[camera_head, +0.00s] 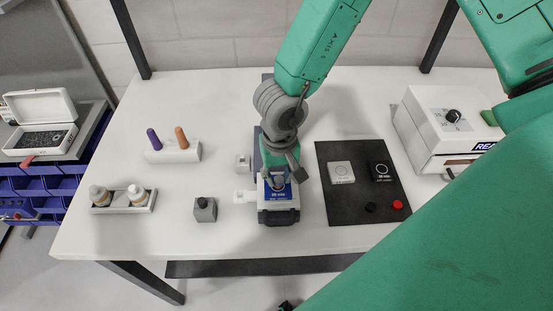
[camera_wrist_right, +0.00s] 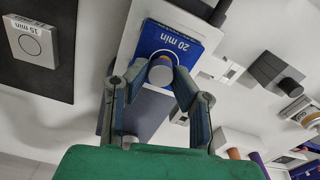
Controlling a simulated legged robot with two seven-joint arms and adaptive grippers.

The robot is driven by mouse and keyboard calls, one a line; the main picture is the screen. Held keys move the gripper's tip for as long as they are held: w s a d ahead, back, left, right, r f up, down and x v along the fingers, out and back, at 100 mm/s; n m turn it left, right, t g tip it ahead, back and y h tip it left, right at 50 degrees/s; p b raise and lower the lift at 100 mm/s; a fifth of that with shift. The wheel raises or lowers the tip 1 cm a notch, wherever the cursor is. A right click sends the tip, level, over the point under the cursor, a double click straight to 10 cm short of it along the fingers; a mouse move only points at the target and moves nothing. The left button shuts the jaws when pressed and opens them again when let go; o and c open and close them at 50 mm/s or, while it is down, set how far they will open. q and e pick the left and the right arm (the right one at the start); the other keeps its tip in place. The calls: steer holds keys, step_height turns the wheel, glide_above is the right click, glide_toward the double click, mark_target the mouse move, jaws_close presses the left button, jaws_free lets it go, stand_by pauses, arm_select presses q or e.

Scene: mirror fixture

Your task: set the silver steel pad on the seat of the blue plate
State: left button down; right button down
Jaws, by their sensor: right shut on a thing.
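The blue plate (camera_head: 284,193), marked "20 min", lies on a pale fixture at the middle of the table. It shows large in the right wrist view (camera_wrist_right: 184,45). My right gripper (camera_head: 278,180) is directly over the plate. In the right wrist view its fingers (camera_wrist_right: 161,68) are shut on a small round grey piece, seemingly the silver steel pad (camera_wrist_right: 160,75). The pad covers the middle of the plate, so the seat is hidden. I cannot tell whether the pad touches the plate. My left gripper is not in view.
A black mat (camera_head: 345,205) to the right bears a silver plate (camera_head: 341,172), a black plate (camera_head: 381,171) and two small knobs. A white box (camera_head: 428,122) stands further right. A grey block (camera_head: 205,210), a bottle tray (camera_head: 123,208) and a white holder (camera_head: 173,153) stand left.

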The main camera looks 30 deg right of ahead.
steer(key=shift+d+f, duration=0.1)
steer(key=shift+f, duration=0.4)
steer(key=c, duration=1.3)
jaws_free()
steer(key=shift+r, duration=0.25)
step_height(320, 180, up, 11)
steer(key=shift+r, duration=0.2)
